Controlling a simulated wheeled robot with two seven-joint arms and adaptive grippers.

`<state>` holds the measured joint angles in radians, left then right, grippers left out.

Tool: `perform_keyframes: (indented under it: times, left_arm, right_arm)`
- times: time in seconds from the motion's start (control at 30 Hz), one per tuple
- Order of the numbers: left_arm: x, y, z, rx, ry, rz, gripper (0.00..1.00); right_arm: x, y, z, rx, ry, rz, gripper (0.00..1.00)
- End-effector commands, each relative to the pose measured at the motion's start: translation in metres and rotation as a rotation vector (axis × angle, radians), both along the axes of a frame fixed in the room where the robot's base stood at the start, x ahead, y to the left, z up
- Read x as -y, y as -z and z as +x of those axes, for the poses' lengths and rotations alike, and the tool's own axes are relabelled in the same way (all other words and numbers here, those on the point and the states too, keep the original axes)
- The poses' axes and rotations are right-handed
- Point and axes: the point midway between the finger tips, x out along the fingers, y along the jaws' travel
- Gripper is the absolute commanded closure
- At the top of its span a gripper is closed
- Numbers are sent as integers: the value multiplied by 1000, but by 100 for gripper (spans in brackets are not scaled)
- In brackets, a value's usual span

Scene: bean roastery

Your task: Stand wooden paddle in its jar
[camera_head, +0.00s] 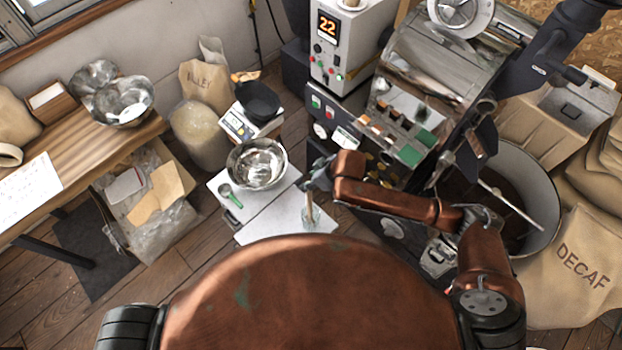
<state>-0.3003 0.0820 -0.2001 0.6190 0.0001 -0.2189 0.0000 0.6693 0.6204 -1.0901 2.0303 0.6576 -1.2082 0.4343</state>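The wooden paddle (309,206) stands roughly upright on the white table, its lower end at a clear glass jar (313,222). It looks to be inside the jar, but the glass is faint and the paddle's foot is hard to make out. My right gripper (309,186) is right at the paddle's top end, pointing left and down. The view is too small to show whether its fingers are closed on the paddle or just beside it. My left gripper is out of view.
The white table (262,221) also bears a steel bowl (257,164) and a green scoop (232,197). A scale with a black bowl (258,102) stands behind. The roaster (415,100) is close to my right arm. The table's front left is clear.

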Motion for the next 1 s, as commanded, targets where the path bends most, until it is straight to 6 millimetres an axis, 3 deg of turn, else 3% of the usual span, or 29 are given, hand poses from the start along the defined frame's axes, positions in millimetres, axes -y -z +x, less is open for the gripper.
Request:
perform_keyframes:
  times: [0.17,0.6,0.8,1.0]
  left_arm:
    - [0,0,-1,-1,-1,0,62]
    - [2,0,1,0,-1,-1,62]
    - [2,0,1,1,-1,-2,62]
    - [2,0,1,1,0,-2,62]
  right_arm:
    - [6,-14,-4,1,1,1,63]
    - [40,-88,-28,4,-1,1,63]
    - [47,-103,-34,2,0,1,63]
    - [48,-105,-35,0,0,0,63]
